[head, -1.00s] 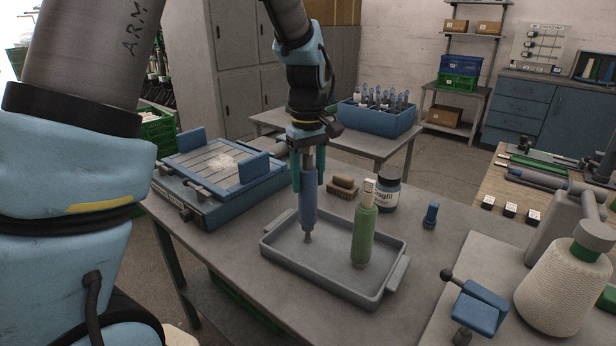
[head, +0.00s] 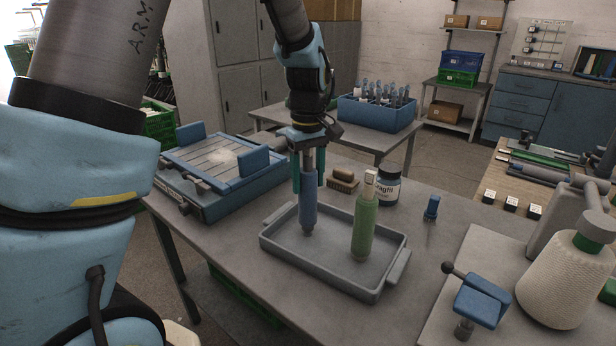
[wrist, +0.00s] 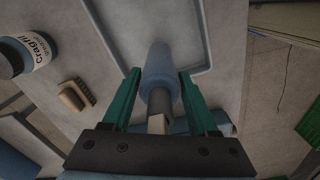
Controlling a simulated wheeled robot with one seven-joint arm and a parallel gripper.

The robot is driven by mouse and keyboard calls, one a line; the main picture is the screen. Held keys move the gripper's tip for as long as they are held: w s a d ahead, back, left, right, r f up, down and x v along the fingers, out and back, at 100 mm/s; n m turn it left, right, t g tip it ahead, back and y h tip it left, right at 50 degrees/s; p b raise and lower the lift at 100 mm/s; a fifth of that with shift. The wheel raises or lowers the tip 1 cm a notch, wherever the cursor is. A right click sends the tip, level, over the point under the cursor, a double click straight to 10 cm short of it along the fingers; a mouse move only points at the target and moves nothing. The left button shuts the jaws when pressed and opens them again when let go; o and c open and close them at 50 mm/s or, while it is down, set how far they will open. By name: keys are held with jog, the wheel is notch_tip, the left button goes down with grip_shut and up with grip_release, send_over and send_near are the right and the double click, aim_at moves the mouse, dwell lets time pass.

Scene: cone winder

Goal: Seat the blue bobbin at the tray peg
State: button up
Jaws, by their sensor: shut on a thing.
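The blue bobbin (head: 308,212) is upright over the left part of the grey tray (head: 318,277), its lower end at or just above the tray floor. My gripper (head: 308,178) is shut on its upper end; in the wrist view the teal fingers (wrist: 160,95) flank the blue bobbin (wrist: 158,68). The peg is hidden now, and the bobbin appears to be around it. I cannot tell whether the bobbin rests fully on the peg's base. A green bobbin (head: 364,230) stands upright in the right part of the tray.
A labelled jar (head: 389,187) and a brush (head: 343,180) sit behind the tray. A small blue-handled tool (head: 432,207) stands to the right. A blue-framed slatted fixture (head: 222,168) is left of the tray. A cream yarn cone (head: 568,280) stands at far right.

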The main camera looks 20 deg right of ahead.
jog(key=shift+f+b, duration=0.4)
jog(key=shift+f, duration=0.45)
jog(key=o, duration=1.3)
jog(key=shift+c, duration=0.2)
notch_tip(320, 180, up, 11)
jog(key=shift+f+b, duration=0.1)
jog(key=shift+b, duration=0.55)
